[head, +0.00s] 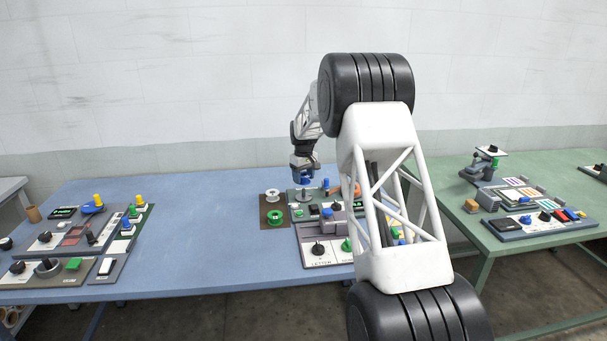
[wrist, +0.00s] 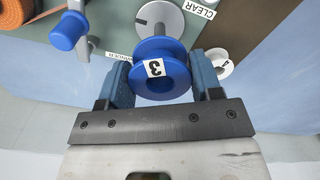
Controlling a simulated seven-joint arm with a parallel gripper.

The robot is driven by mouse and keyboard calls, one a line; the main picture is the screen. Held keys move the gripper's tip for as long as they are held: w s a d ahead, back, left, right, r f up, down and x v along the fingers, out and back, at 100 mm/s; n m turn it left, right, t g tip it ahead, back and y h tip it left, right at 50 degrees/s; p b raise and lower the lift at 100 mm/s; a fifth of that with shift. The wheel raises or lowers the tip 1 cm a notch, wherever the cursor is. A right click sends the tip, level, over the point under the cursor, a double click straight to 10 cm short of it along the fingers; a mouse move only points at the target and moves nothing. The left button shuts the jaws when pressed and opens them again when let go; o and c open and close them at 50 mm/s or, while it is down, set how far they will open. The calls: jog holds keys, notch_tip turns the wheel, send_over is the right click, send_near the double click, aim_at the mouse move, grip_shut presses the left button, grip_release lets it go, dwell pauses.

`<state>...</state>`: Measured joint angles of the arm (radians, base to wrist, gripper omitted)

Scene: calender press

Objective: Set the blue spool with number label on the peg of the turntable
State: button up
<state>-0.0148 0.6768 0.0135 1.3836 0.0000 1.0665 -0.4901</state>
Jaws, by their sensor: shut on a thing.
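In the head view my gripper (head: 305,176) is above the turntable. The turntable's grey disc (wrist: 170,13) with its upright peg (wrist: 159,30) shows just beyond the spool in the wrist view. In the head view the disc (head: 304,196) is below the gripper. The spool hides part of the peg, and I cannot tell whether the peg is inside the spool's hole.
A white spool (head: 272,195) and a green spool (head: 275,217) are on a brown mat (head: 266,226) left of the turntable. A blue-capped post (wrist: 67,31) stands close to the turntable. A control panel with knobs (head: 318,249) is in front.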

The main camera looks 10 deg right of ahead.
aim_at(304, 190)
jog(key=shift+f, duration=1)
jog(key=shift+f, duration=2.2)
dwell(2.5)
jog(key=o, duration=1)
jog(key=shift+o, duration=0.3)
jog(key=shift+o, duration=0.7)
jog(key=shift+r, duration=0.15)
jog(key=shift+r, duration=3.4)
